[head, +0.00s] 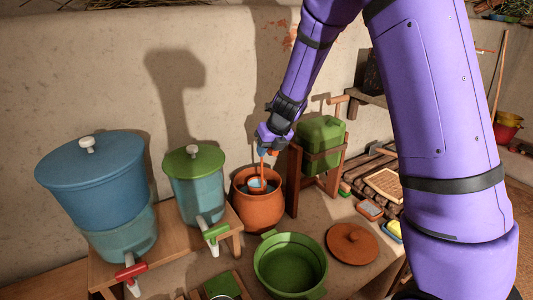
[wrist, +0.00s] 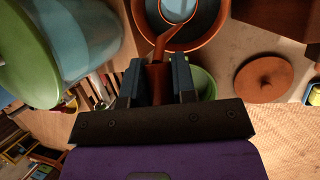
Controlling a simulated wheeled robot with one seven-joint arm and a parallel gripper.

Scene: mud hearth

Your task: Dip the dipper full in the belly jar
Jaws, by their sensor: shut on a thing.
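The belly jar (head: 258,210) is a round orange-brown clay pot with an open mouth, standing right of the green-lidded dispenser. My gripper (head: 268,148) is above the jar's mouth, shut on the dipper's orange-brown handle (head: 262,168). The dipper's cup, pale blue inside, sits within the jar's mouth. In the wrist view the handle (wrist: 160,75) stands between my two fingers, and the cup (wrist: 177,8) lies inside the jar's dark opening. The jar's rim (wrist: 222,22) curves around it. I cannot tell how full the cup is.
A blue dispenser (head: 92,190) and a green-lidded dispenser (head: 195,180) stand on a wooden bench at left. A green basin (head: 290,265) and a clay lid (head: 352,244) lie in front. A green canister (head: 322,145) in a wooden stand is close right of the jar.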

